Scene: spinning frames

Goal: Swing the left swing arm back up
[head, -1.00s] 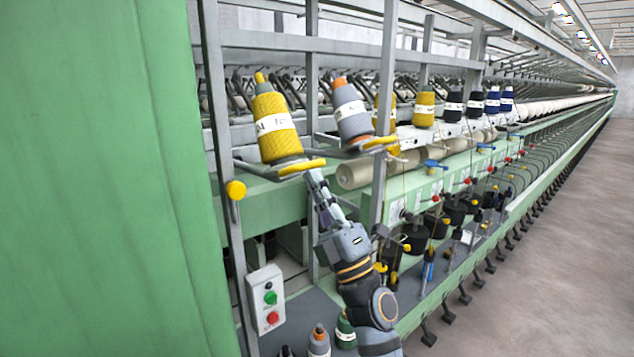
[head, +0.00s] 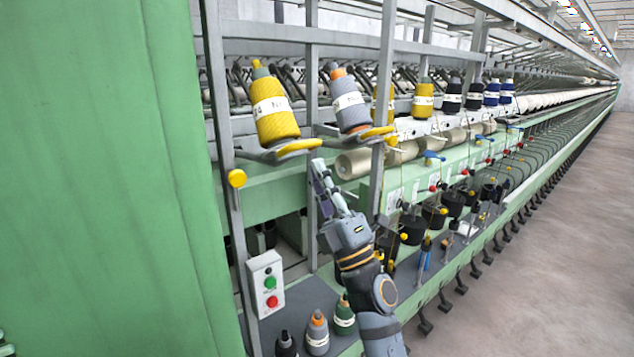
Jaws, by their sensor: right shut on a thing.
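The left swing arm (head: 262,155) carries a yellow yarn cone (head: 273,112) with a white label and has a yellow handle (head: 298,147) at its front. The cone leans a little to the left. My right gripper (head: 317,166) reaches up from below to the right end of this handle and is shut on the swing arm. The exact contact is small and hard to see. A second swing arm to the right has its own yellow handle (head: 378,132) and holds a grey cone (head: 350,108) with an orange tip. My left gripper is not in view.
A grey upright post (head: 382,120) stands right of my gripper. A button box (head: 266,284) is at lower left, and several cones, one of them green (head: 344,316), stand on the lower shelf. A green cabinet (head: 110,180) fills the left; floor (head: 540,230) is clear at right.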

